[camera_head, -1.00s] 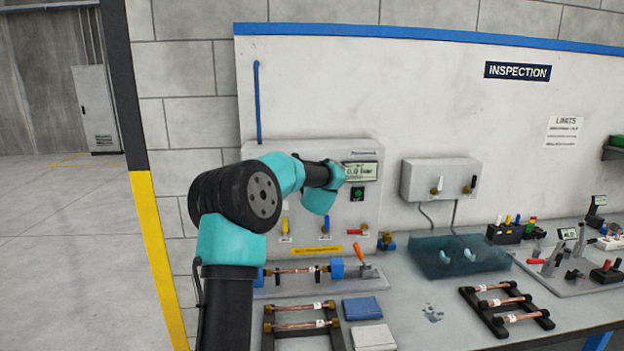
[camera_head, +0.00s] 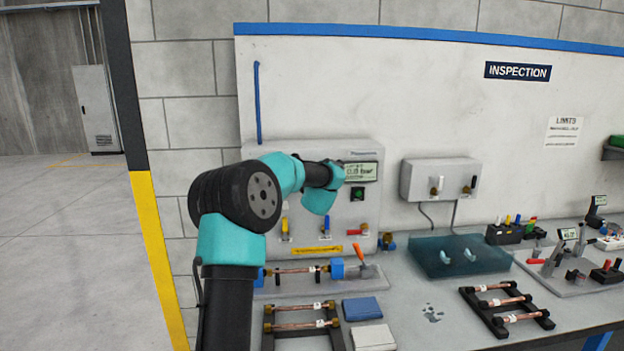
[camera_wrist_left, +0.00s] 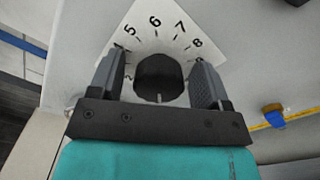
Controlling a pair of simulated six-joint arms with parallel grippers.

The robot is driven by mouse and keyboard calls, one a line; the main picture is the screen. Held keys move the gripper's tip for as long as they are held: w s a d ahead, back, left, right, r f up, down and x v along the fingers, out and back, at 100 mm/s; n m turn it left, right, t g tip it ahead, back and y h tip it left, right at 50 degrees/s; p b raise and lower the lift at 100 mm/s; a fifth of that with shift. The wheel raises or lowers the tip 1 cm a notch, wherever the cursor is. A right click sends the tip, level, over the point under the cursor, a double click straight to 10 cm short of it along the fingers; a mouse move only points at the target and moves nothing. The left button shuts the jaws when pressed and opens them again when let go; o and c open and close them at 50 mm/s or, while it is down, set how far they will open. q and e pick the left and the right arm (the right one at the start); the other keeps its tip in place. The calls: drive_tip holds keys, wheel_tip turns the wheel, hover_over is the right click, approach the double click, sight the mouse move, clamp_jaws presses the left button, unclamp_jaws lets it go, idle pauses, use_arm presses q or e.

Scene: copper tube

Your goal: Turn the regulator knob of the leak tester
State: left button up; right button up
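The leak tester (camera_head: 360,212) is a grey panel against the wall, with a green display (camera_head: 361,172) that seems to read 0.0 bar. Its black regulator knob (camera_wrist_left: 160,77) fills the middle of the left wrist view, on a white dial plate (camera_wrist_left: 158,22) with printed numbers. The knob's pale mark points down in that view. My left gripper (camera_wrist_left: 160,76) has one finger on each side of the knob, with a narrow gap visible at the left finger. In the head view my arm hides the knob and the gripper. My right gripper is not in view.
A copper tube (camera_head: 296,269) sits in a fixture with an orange-handled clamp (camera_head: 361,258). Racks of tubes (camera_head: 506,302), cloths and a teal tray (camera_head: 460,256) lie on the bench.

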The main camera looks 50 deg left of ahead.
use_arm(q)
drive_tip(key=v, duration=1.7)
drive_tip(key=shift+d, duration=0.15)
drive_tip(key=shift+s, duration=0.1)
